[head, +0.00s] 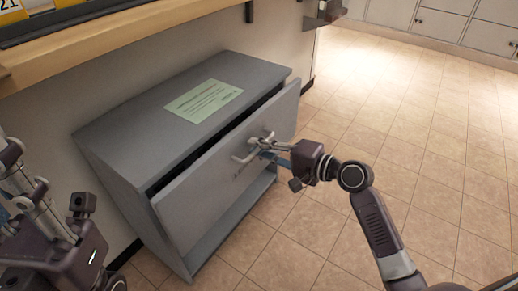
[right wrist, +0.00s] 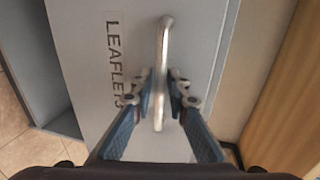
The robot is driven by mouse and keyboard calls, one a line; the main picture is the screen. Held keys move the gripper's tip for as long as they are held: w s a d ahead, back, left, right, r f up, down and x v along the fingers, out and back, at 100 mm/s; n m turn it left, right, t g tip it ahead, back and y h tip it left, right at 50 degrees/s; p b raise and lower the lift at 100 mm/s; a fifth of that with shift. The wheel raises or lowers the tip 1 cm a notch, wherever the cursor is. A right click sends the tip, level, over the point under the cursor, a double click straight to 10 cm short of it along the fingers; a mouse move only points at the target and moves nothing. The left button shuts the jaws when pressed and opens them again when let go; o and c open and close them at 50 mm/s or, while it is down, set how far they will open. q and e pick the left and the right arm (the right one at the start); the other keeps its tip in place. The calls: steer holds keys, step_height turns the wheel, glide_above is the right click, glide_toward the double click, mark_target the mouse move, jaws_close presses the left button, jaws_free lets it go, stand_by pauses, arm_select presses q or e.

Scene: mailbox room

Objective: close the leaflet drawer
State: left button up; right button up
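The leaflet drawer (head: 225,172) is the tilted grey front panel of a low grey cabinet (head: 112,150) against the wall. It stands partly open, with a dark gap along its top edge. In the right wrist view its front (right wrist: 205,60) carries the word LEAFLETS beside a metal bar handle (right wrist: 162,55). My right gripper (head: 264,146) is at this handle; in the right wrist view its fingers (right wrist: 162,92) close in on both sides of the bar. My left gripper (head: 28,195) is at the left edge, away from the drawer; its fingertips are not clear.
A green notice (head: 203,101) lies on the cabinet top. An open lower shelf space (head: 235,225) shows beneath the drawer. A wooden counter (head: 130,40) runs above on the wall side. The tiled floor (head: 420,130) to the right is clear, with pale lockers (head: 440,22) beyond.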

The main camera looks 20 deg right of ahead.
steer(key=shift+c, duration=0.4)
jaws_close()
